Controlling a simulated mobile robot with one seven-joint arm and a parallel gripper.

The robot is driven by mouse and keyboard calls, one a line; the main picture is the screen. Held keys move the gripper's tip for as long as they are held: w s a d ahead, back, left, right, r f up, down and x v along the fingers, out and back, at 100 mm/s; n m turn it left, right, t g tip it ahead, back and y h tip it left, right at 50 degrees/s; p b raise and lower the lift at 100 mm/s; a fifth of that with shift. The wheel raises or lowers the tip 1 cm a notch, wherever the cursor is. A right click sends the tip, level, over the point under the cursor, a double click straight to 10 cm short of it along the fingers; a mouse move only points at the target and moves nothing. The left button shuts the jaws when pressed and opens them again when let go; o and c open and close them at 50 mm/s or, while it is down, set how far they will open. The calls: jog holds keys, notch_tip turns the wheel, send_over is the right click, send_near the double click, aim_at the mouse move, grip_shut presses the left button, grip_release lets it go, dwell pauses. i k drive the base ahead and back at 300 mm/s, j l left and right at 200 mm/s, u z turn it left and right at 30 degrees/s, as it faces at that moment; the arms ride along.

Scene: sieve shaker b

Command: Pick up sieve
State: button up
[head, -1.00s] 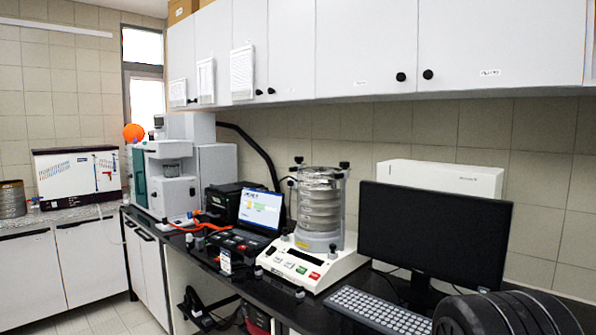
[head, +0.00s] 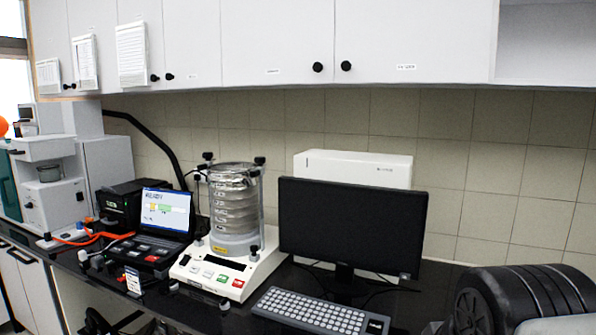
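A stack of round metal sieves (head: 235,203) stands upright in the sieve shaker (head: 228,268), left of the middle in the head view. The stack sits on a light grey base ring between upright rods with black knobs, under a clamp at the top. The shaker has a white body with coloured buttons on its sloped front. My gripper is out of view, so I cannot see whether it is open or shut. A dark ribbed part of my own arm shows at the lower right.
A laptop (head: 165,214) and a black box stand left of the shaker. A monitor (head: 350,226) and keyboard (head: 318,311) stand to its right on the black counter. White wall cabinets (head: 270,45) hang above. An orange cable lies on the left.

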aim_at(235, 170)
jog(key=i+j+z, duration=0.15)
jog(key=j, duration=0.2)
jog(key=i+j+z, duration=0.2)
jog(key=j, duration=0.15)
jog(key=j+z, duration=0.15)
jog(key=j, duration=0.2)
jog(key=i+j, duration=0.1)
jog(key=j, duration=0.45)
jog(key=i+j+z, duration=0.15)
jog(key=j, duration=0.45)
jog(key=i+j, duration=0.1)
jog(key=j, duration=0.5)
jog(key=j+z, duration=0.1)
jog(key=j, duration=0.45)
jog(key=i, duration=0.05)
